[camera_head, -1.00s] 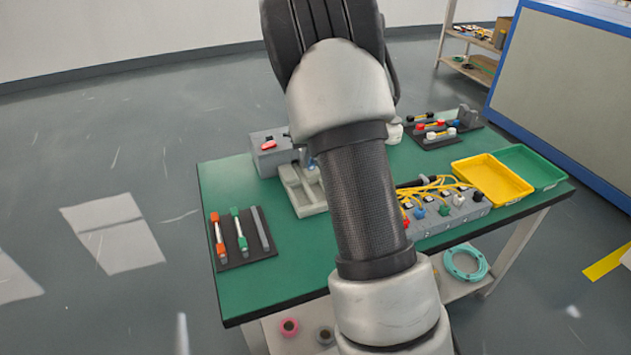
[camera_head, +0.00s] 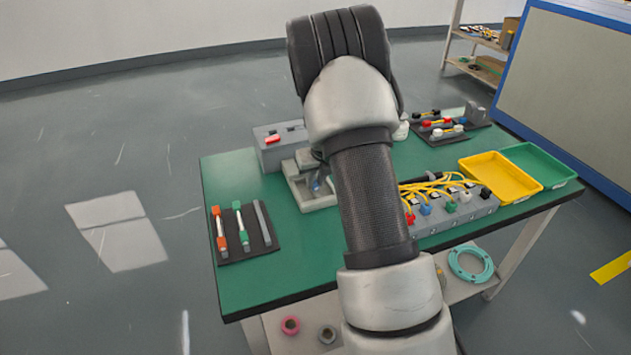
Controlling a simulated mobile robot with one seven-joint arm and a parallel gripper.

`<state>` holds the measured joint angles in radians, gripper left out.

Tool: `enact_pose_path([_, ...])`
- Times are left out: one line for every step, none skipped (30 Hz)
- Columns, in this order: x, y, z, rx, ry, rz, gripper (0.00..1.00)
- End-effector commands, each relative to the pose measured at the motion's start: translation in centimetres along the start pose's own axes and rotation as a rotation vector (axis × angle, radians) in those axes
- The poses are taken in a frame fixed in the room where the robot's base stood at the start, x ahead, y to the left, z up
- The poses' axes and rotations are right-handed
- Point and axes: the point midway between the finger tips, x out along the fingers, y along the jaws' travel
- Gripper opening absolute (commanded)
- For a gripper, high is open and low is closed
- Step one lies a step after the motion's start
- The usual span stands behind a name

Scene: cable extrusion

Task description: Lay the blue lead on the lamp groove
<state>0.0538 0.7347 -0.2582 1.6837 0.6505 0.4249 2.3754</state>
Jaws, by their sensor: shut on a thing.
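My gripper (camera_head: 319,174) shows only in part at the left edge of my arm, over the pale grey fixture (camera_head: 318,204). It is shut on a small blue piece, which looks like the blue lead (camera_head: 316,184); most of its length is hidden. I cannot tell whether the blue piece touches the fixture. A dark rack (camera_head: 229,257) at the table's left holds an orange-ended piece, a green-ended piece and a plain grey bar (camera_head: 262,223). I cannot tell which groove is the lamp groove. Another blue plug (camera_head: 425,209) sits on the grey socket block (camera_head: 455,222).
A grey box with a red switch (camera_head: 272,140) stands behind the fixture. Yellow cables (camera_head: 432,181) lie by the socket block. A yellow tray (camera_head: 500,178) and a green tray (camera_head: 540,166) stand at right. A dark rack (camera_head: 440,138) stands at the back. The green tabletop's (camera_head: 270,285) front left is clear.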

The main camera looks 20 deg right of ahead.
Motion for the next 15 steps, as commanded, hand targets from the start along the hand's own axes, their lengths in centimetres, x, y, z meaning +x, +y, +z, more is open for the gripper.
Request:
enact_pose_path([-0.05,0.0,0.04,0.0,0.0,0.0,0.0])
enact_pose_path([-0.03,0.0,0.02,0.0,0.0,0.0,0.0])
enact_pose_path([0.04,-0.01,-0.01,0.0,0.0,0.0,0.0])
enact_pose_path([0.14,-0.01,-0.06,0.0,0.0,0.0,0.0])
enact_pose_path([0.24,0.0,-0.1,0.0,0.0,0.0,0.0])
enact_pose_path([0.36,-0.01,-0.16,0.0,0.001,0.0,0.0])
enact_pose_path([0.27,-0.01,-0.11,0.0,0.0,0.0,0.2])
enact_pose_path([0.25,-0.01,-0.1,0.0,0.0,0.0,0.25])
enact_pose_path([0.25,-0.01,-0.11,0.0,0.0,0.0,0.32])
enact_pose_path([0.25,-0.01,-0.11,0.0,0.0,0.0,0.34])
enact_pose_path([0.25,-0.01,-0.11,0.0,0.0,0.0,0.34])
enact_pose_path([0.25,-0.01,-0.11,0.0,0.0,0.0,0.34])
enact_pose_path([0.25,-0.01,-0.11,0.0,0.0,0.0,0.34])
enact_pose_path([0.24,-0.01,-0.1,0.0,0.0,0.0,0.34])
enact_pose_path([0.24,-0.01,-0.1,0.0,0.0,0.0,0.34])
